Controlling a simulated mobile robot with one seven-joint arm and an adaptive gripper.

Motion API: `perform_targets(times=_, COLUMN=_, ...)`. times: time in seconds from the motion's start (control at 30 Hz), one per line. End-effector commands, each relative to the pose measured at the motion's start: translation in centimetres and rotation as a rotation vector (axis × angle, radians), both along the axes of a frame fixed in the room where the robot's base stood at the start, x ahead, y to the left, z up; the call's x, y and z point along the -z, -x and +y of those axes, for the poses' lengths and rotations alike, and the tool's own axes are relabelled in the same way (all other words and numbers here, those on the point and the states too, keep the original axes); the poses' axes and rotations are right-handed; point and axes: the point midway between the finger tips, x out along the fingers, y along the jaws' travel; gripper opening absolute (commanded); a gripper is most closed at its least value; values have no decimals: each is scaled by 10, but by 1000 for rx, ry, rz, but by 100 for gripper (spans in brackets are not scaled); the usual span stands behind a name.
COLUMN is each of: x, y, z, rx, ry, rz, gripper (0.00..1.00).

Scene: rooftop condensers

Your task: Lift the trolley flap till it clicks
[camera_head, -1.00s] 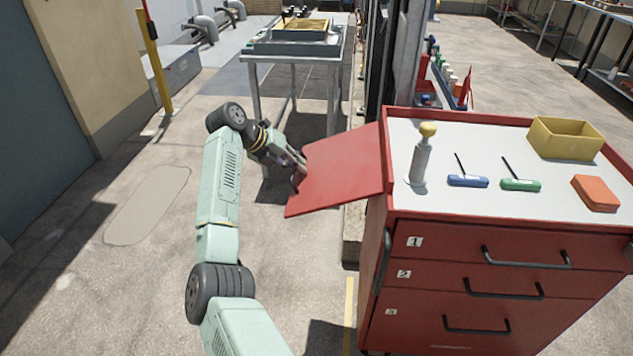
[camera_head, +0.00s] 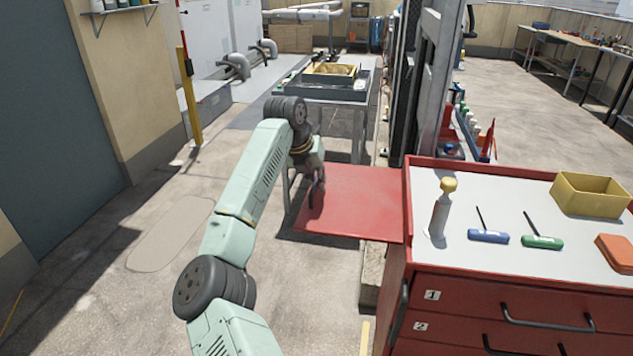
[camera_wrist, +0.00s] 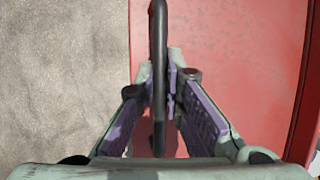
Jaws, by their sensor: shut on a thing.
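The red trolley flap (camera_head: 360,205) sticks out from the left side of the red trolley (camera_head: 407,285), close to level with its top. My gripper (camera_head: 316,188) is at the flap's outer left end. In the wrist view my gripper (camera_wrist: 168,95) is shut on a dark upright-looking bar, the flap handle (camera_wrist: 158,35), along the flap's edge. The flap's red surface (camera_wrist: 235,70) fills the right side of that view. The hinge and any latch under the flap are hidden.
On the trolley top stand a yellow-capped bottle (camera_head: 440,210), a blue-handled tool (camera_head: 488,236), a green-handled tool (camera_head: 542,242), an orange block (camera_head: 616,252) and a yellow bin (camera_head: 590,194). A grey table (camera_head: 320,97) stands behind the flap. A yellow post (camera_head: 190,100) is at left.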

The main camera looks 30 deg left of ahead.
Motion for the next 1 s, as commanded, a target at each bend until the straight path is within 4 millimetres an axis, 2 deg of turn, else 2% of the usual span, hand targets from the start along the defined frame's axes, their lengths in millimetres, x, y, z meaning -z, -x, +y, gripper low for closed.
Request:
perform_targets(times=0.2, x=1, y=0, z=2, rx=-5, ry=-1, rz=0, gripper=0)
perform_targets(times=0.23, x=1, y=0, z=2, rx=-5, ry=-1, rz=0, gripper=9)
perform_targets(times=0.53, x=1, y=0, z=1, rx=-1, ry=0, rz=0, gripper=29)
perform_targets(times=0.87, x=-2, y=1, z=0, rx=0, ry=0, rz=-1, gripper=30)
perform_targets(times=1.0, x=-16, y=7, z=2, rx=0, ry=-2, rz=-2, gripper=30)
